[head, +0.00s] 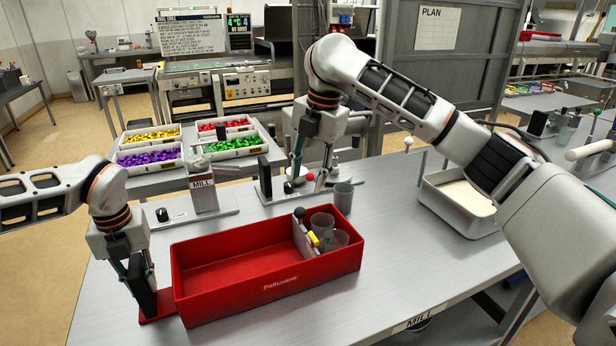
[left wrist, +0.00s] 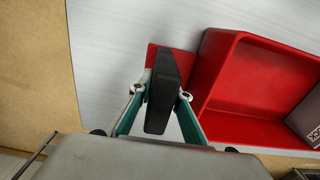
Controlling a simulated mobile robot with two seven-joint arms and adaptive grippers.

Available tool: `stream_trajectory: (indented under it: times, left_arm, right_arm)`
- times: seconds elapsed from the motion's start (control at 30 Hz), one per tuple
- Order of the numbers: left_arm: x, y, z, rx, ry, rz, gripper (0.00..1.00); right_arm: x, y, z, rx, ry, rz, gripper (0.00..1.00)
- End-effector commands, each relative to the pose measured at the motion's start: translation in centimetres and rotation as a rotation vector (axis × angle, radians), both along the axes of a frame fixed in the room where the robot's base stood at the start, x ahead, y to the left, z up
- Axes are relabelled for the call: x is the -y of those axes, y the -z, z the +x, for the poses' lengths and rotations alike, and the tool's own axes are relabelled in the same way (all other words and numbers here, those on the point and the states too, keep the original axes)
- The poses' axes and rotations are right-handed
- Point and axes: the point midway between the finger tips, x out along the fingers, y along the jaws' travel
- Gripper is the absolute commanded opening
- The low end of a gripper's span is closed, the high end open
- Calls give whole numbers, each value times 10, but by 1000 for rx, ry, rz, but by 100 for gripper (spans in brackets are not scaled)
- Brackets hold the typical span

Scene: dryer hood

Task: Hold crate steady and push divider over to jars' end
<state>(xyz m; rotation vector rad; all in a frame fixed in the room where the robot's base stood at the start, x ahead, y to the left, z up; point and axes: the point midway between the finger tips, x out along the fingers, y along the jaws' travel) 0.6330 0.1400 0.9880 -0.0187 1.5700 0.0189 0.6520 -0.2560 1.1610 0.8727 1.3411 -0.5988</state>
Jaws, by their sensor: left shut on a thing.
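The red crate (head: 215,247) stands on the steel table, and its wall shows in the left wrist view (left wrist: 210,75). A grey divider (head: 303,238) with a dark ball knob and a yellow part stands across it near the right end. Two clear jars (head: 322,226) (head: 337,241) are at that end, close beside the divider. My left gripper (head: 144,287) is shut on an upright black grip (left wrist: 163,90) on a red plate (head: 158,308) at the crate's left end. My right gripper (head: 308,184) is open and empty, above and behind the divider.
A grey cup (head: 343,194) stands behind the crate's right end. Small bench devices (head: 201,196) line the table's back edge. A pale-filled metal tray (head: 458,203) is at the right. Bare table lies between crate and tray.

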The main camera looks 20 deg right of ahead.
Motion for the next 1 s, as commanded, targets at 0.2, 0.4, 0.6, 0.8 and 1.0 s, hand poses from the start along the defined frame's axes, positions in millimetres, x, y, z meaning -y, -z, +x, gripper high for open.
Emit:
stream_trajectory:
  times: [0.2, 0.4, 0.6, 0.8, 1.0]
  left_arm:
    - [-1, 3, -2, -5, 0, 3, 37]
    - [0, 2, -1, -3, 0, 1, 37]
    - [0, -3, 0, 0, 0, 0, 37]
    - [0, -30, 1, 3, 0, 0, 37]
    - [0, -72, 1, 3, 0, 1, 37]
  right_arm:
    - [0, 0, 0, 0, 0, 0, 38]
    - [0, 0, 0, 0, 0, 0, 38]
    - [0, 0, 0, 0, 0, 0, 38]
    - [0, 0, 0, 0, 0, 0, 38]
    - [0, 0, 0, 0, 0, 0, 38]
